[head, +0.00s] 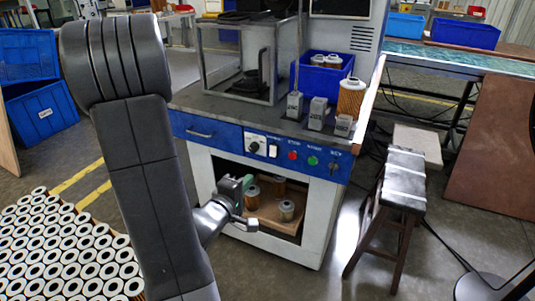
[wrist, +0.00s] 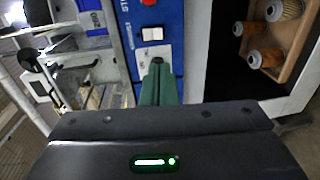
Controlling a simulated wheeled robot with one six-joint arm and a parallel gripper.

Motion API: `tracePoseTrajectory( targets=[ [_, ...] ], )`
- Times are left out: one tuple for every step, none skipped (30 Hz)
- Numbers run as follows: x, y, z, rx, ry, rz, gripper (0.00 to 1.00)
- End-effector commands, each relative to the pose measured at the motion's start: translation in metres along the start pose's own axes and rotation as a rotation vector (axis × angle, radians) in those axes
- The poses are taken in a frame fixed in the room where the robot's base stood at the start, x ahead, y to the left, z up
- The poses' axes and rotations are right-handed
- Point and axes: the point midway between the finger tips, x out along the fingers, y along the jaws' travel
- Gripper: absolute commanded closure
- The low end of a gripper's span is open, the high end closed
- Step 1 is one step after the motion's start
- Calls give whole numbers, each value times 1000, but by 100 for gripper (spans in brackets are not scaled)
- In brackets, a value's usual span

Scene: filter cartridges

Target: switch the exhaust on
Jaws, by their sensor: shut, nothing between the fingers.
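A small white rocker switch (head: 272,151) sits on the blue front panel (head: 222,133) of the workbench, between a white dial plate and the red button. I take it for the exhaust switch, but its label is too small to read. In the wrist view the rocker (wrist: 152,34) shows just beyond the fingertips, and I cannot tell which way it is tipped. My gripper (head: 247,181) is shut and empty, below the panel in the head view. Its green fingers (wrist: 157,64) point towards the panel, apart from the rocker as far as I can see.
The panel also has a dial (head: 255,143), a red button (head: 292,155), a green button (head: 313,161) and a key switch (head: 333,167). A tray (head: 266,212) of filter cartridges stands in the open bay under the panel. A stool (head: 404,178) stands right of the bench.

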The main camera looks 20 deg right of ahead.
Motion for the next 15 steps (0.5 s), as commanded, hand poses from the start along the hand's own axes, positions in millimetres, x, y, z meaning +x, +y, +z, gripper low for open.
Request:
tracePoseTrajectory(
  targets=[
    [0,0,0,0,0,0,100],
    [0,0,0,0,0,0,100],
    [0,0,0,0,0,0,100],
    [0,0,0,0,0,0,100],
    [0,0,0,0,0,0,100],
    [0,0,0,0,0,0,100],
    [0,0,0,0,0,0,100],
    [0,0,0,0,0,0,100],
    [0,0,0,0,0,0,100],
    [1,0,0,0,0,0,100],
    [2,0,0,0,-1,0,100],
    [4,0,0,1,-1,0,100],
    [6,-1,0,1,-2,0,100],
    [8,-1,0,1,-2,0,100],
    [13,-1,0,2,-3,0,100]
  ],
)
